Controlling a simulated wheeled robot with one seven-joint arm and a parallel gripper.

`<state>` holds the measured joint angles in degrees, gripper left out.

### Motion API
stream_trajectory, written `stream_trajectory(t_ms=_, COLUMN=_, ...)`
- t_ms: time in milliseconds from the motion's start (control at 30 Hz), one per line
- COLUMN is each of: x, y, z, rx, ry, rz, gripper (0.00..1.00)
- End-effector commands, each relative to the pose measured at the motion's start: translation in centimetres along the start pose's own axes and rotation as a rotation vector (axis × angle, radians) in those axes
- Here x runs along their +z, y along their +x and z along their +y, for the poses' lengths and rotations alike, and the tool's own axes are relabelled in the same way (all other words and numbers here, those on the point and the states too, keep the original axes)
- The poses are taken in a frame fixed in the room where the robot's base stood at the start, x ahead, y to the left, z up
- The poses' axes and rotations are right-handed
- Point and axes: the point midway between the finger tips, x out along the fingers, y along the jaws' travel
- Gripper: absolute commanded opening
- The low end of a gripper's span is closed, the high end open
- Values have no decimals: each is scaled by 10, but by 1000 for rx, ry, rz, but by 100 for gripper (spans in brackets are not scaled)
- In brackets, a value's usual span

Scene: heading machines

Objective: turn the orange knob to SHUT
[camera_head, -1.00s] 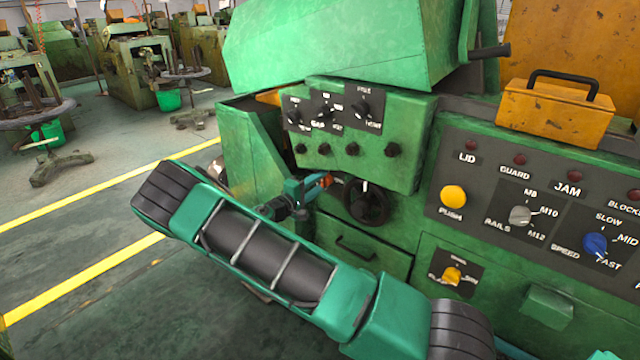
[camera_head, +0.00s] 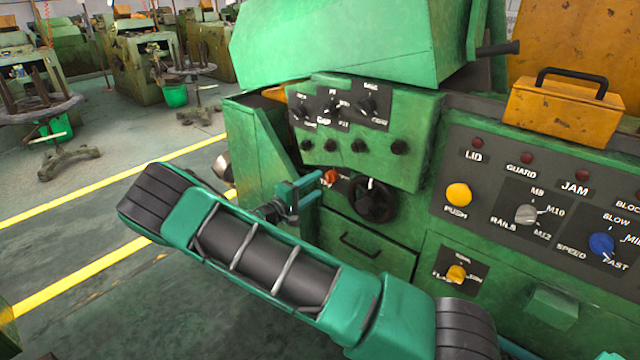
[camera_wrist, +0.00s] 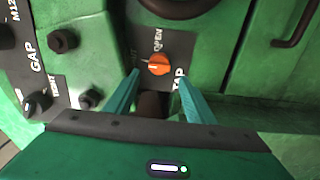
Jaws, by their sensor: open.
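The orange knob (camera_wrist: 157,65) is round, with a pale mark on its left side in the wrist view. It sits on a dark plate (camera_wrist: 180,48) marked OPEN and TAP; a fainter word to its left is hard to read. My gripper (camera_wrist: 160,74) is open, with one teal finger on each side of the knob's lower edge in that view. I cannot tell whether either finger touches it. In the head view the orange knob (camera_head: 330,176) shows just right of my gripper (camera_head: 308,183), which partly hides its plate.
A dark handwheel (camera_head: 372,199) is close to the right of the knob. Several black knobs (camera_head: 359,146) line the panel above. A drawer handle (camera_head: 359,246) is below. A control panel (camera_head: 480,228) with yellow, grey and blue controls stands at the right. Open floor lies left.

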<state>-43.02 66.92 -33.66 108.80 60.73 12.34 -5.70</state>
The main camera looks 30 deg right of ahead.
Motion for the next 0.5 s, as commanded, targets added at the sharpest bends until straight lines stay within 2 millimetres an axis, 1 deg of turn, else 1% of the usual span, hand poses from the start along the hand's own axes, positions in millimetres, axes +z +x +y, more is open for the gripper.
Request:
stream_trajectory(t_ms=33, x=-1, y=-11, z=-1, rx=-2, ry=-1, rz=3, gripper=50)
stream_trajectory(t_ms=200, x=-2, y=-38, z=-1, rx=-2, ry=-1, rz=3, gripper=50)
stream_trajectory(t_ms=333, x=-3, y=-50, z=-1, rx=-2, ry=-1, rz=2, gripper=50)
stream_trajectory(t_ms=500, x=-3, y=-56, z=-1, rx=-2, ry=-1, rz=2, gripper=50)
